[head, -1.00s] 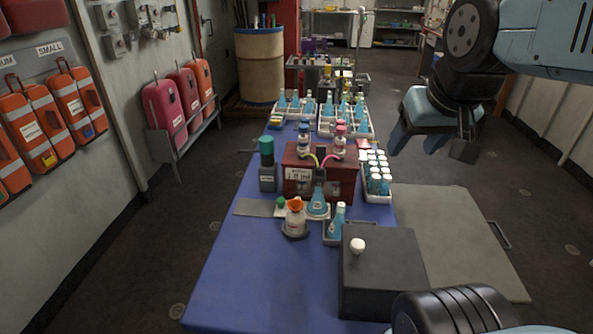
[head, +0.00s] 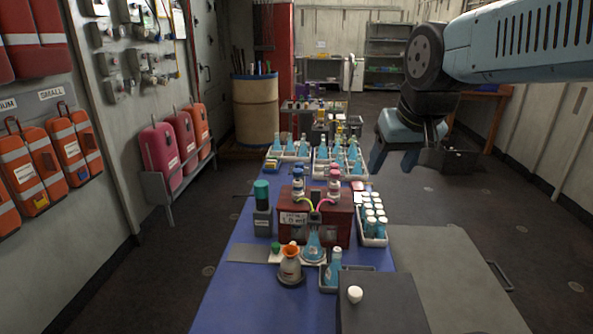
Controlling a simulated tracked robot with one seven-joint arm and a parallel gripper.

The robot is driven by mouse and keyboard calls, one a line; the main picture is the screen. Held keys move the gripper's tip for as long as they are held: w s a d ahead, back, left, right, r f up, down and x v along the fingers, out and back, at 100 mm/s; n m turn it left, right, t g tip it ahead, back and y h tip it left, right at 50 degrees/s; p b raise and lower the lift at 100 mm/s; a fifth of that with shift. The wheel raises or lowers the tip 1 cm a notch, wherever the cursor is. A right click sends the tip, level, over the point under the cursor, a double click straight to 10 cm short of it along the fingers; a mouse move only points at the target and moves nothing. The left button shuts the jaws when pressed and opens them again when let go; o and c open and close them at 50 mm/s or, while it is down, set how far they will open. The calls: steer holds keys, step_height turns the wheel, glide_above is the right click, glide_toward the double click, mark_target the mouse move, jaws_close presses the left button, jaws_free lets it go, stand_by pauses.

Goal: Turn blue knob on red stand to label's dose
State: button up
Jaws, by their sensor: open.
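The red stand (head: 325,218) is a dark red box on the blue table, with a white label (head: 293,219) on its front; its writing is too small to read surely. On top are a blue-topped bottle (head: 298,180) at left and a pink-topped one (head: 334,180) at right. Yellow and pink tubes come from them. I cannot tell which part is the blue knob or how it is turned. A conical flask (head: 313,247) of blue liquid stands before the stand. My gripper (head: 412,158) is open and empty, in the air to the right, well apart from the stand.
A dark box with a white knob (head: 355,294) stands at the table's near right. A bottle rack (head: 372,222) is right of the stand, a teal-capped bottle (head: 262,207) left. The table's near left is clear.

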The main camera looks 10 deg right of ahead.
steer(key=w+a+r, duration=0.2)
steer(key=w, duration=0.7)
steer(key=g, duration=0.1)
glide_above(300, 163)
steer(key=s, duration=0.6)
step_height(300, 163, down, 8)
steer(key=shift+n, duration=0.3)
steer(key=x, duration=1.3)
steer(key=shift+w+f, duration=0.2)
steer(key=shift+f, duration=0.1)
steer(key=shift+c, duration=0.4)
steer(key=c, duration=1)
steer(key=shift+o, duration=0.2)
